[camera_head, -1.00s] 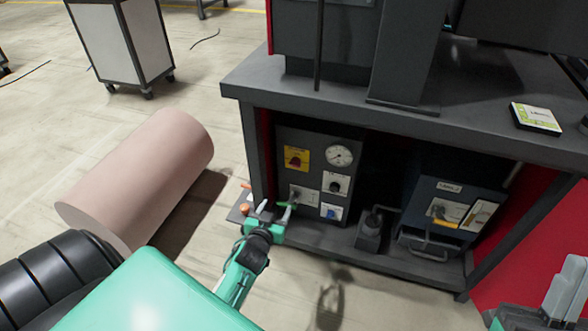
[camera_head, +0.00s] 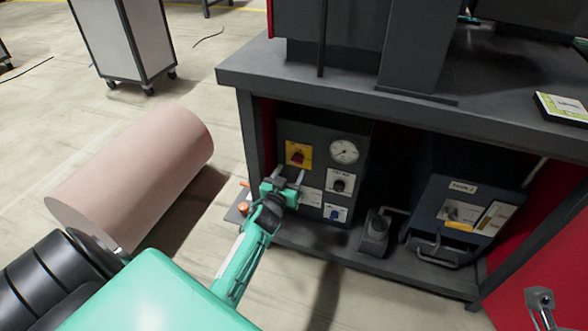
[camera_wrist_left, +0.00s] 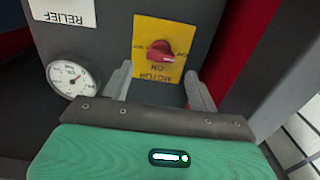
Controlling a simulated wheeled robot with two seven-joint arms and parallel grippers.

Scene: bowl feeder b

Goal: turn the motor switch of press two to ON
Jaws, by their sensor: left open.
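The motor switch (camera_head: 298,159) is a red knob on a yellow plate, on the dark control panel under the press bench. In the left wrist view the red knob (camera_wrist_left: 160,50) sits on its yellow plate, with MOTOR and ON lettering upside down. The knob lies roughly sideways. My left gripper (camera_head: 288,178) is open, just in front of and below the switch. In the left wrist view its two grey fingers (camera_wrist_left: 160,84) stand apart on either side of the plate's lower part, apart from the knob.
A round gauge (camera_head: 344,152), a white-plated black knob (camera_head: 340,183) and a blue switch (camera_head: 334,213) share the panel. A dark unit (camera_head: 462,205) stands to the right on the shelf. A pink roll (camera_head: 135,180) lies on the floor at left.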

